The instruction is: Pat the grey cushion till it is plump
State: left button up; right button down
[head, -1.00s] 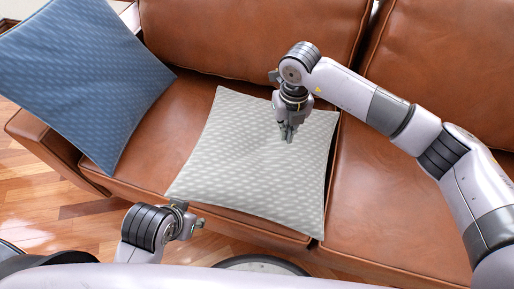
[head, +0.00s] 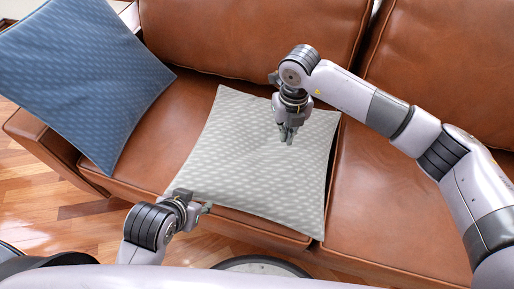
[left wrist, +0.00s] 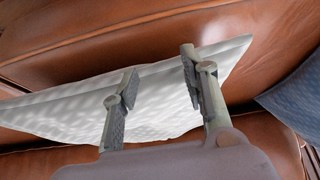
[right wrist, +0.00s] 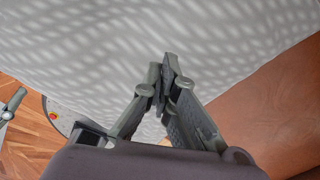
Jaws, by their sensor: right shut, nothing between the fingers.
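The grey cushion (head: 262,170) with pale dashes lies on the sofa seat, its front edge reaching the seat's front. It also shows in the left wrist view (left wrist: 165,105) and fills much of the right wrist view (right wrist: 95,50). My right gripper (head: 287,138) is shut and empty, pointing down over the cushion's middle; its closed fingertips also show in the right wrist view (right wrist: 165,75). Whether they touch the fabric I cannot tell. My left gripper (head: 207,208) is at the cushion's front left corner, which it partly hides. Its fingers (left wrist: 158,85) are apart, with the cushion showing between them.
The brown leather sofa (head: 375,190) has backrests behind the cushion and bare seat to its right. A blue cushion (head: 85,75) leans at the left end, clear of both grippers. The wooden floor (head: 60,215) shows in front of the sofa.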

aim_at(205, 185)
pick_arm(q)
jog(key=shift+w+d+r+t+b, duration=0.1)
jog(key=shift+w+d+r+t, duration=0.2)
jog(key=shift+w, duration=0.3)
jog(key=shift+w+d+r+t+b, duration=0.1)
jog(key=shift+w+r+t, duration=0.2)
jog(key=shift+w, duration=0.25)
jog(key=shift+w+d+r+t+b, duration=0.1)
jog(key=shift+w+d+r+t, duration=0.1)
jog(key=shift+w+t, duration=0.3)
pick_arm(e)
jog(key=shift+f, duration=0.55)
pick_arm(q)
jog(key=shift+w, duration=0.1)
jog(key=shift+w+r+h, duration=0.25)
jog(key=shift+w+h, duration=0.05)
pick_arm(e)
jog(key=shift+s+f, duration=0.15)
jog(key=shift+f, duration=0.05)
pick_arm(q)
jog(key=shift+s, duration=0.1)
